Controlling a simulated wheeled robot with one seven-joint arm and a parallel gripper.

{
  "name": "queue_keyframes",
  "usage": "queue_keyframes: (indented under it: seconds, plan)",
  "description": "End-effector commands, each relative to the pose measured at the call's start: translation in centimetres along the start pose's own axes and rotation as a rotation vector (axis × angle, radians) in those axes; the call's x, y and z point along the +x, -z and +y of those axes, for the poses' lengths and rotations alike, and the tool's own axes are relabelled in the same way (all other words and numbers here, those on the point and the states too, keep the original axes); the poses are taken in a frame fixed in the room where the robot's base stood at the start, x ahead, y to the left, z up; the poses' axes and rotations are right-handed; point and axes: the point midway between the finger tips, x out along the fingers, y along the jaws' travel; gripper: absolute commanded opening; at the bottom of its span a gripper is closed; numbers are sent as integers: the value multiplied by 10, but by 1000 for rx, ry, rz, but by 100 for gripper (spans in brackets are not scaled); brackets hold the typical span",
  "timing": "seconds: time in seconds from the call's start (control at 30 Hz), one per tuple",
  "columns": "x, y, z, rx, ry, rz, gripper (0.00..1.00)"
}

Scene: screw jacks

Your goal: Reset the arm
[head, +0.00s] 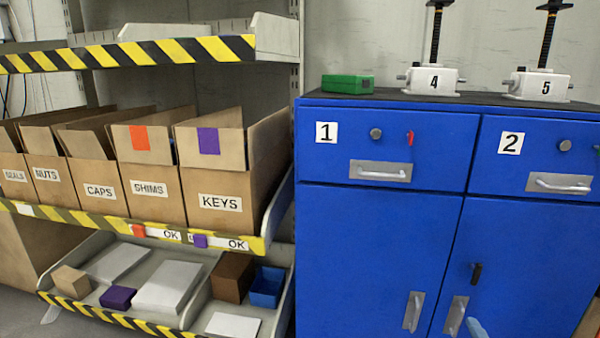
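My gripper does not show clearly in the head view. A small pale blue tip (477,328) pokes up at the bottom edge, in front of the right lower cabinet door; I cannot tell what it belongs to. A screw jack marked 4 (434,82) and a screw jack marked 5 (541,86) stand upright on top of the blue cabinet (380,240). Their threaded spindles run out of the top of the picture. A green box (348,84) lies on the cabinet top, left of jack 4.
Drawers 1 (345,150) and 2 (540,165) look shut; drawer 1 has a red key (410,138). A shelf rack at left holds cardboard boxes, including KEYS (220,204) and SHIMS (149,188). Its lower tray (110,320) holds a purple box (118,298) and a blue bin (266,288).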

Motion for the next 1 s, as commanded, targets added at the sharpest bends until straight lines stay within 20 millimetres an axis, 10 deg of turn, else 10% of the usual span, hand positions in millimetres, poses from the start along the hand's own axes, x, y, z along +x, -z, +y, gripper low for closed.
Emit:
queue_keyframes:
  seconds: [0.47,1.0]
  plan:
    - [-220,74,-39,545,116,29,100]
    - [-412,96,49,1042,269,-25,100]
